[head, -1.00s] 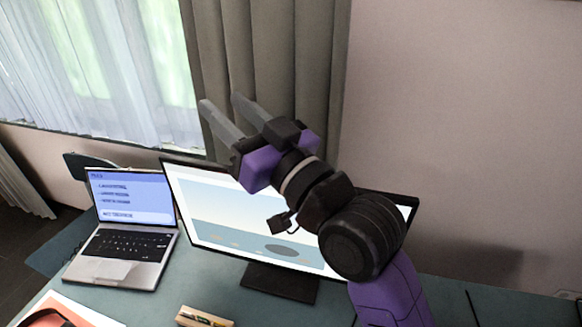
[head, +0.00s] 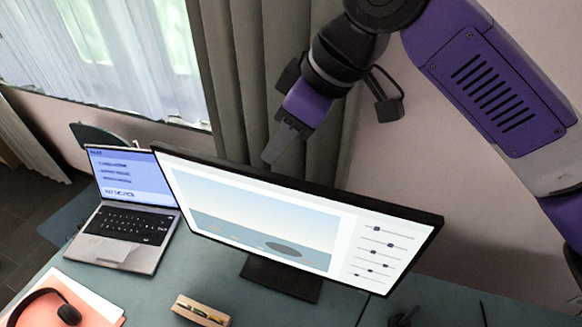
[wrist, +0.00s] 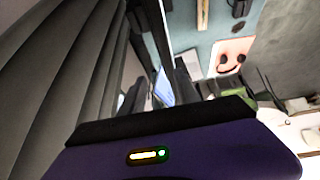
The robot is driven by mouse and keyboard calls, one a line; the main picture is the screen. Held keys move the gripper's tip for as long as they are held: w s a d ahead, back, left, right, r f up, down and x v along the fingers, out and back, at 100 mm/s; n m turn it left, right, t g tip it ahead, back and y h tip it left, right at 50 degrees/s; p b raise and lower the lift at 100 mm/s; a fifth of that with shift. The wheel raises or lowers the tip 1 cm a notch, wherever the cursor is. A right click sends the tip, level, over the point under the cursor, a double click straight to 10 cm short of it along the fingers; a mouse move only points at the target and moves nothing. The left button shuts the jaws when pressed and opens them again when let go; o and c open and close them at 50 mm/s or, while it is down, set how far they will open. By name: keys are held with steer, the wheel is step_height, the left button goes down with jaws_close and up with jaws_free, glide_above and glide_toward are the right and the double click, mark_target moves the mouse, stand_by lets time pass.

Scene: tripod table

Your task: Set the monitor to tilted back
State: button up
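The monitor (head: 270,215) is black-framed with a lit screen and stands on a dark flat base (head: 280,278) on the table. Its screen faces the head camera, and its top edge is seen from above. I cannot judge its exact tilt. My gripper (head: 272,155) points down just behind the monitor's top edge, left of its middle. Whether the finger touches the monitor is unclear.
An open laptop (head: 125,215) stands left of the monitor. Headphones (head: 45,305) lie on an orange-and-white sheet (head: 92,303); they also show in the wrist view (wrist: 230,66). A wooden box (head: 200,312) sits in front. A grey curtain (head: 250,70) hangs close behind my gripper.

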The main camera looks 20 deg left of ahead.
mark_target(279, 177)
steer(key=shift+s+d+f+g+h, duration=0.15)
steer(key=shift+s+d+f+h, duration=0.15)
steer(key=shift+d, duration=0.25)
steer(key=shift+s+d+f+g+h, duration=0.15)
steer(key=shift+s+d+f+h, duration=0.1)
steer(key=shift+d, duration=0.3)
steer(key=shift+d+f, duration=0.1)
steer(key=shift+f, duration=0.1)
steer(key=shift+p+x, duration=0.75)
steer(key=shift+x, duration=2.95)
steer(key=shift+c, duration=0.5)
jaws_close()
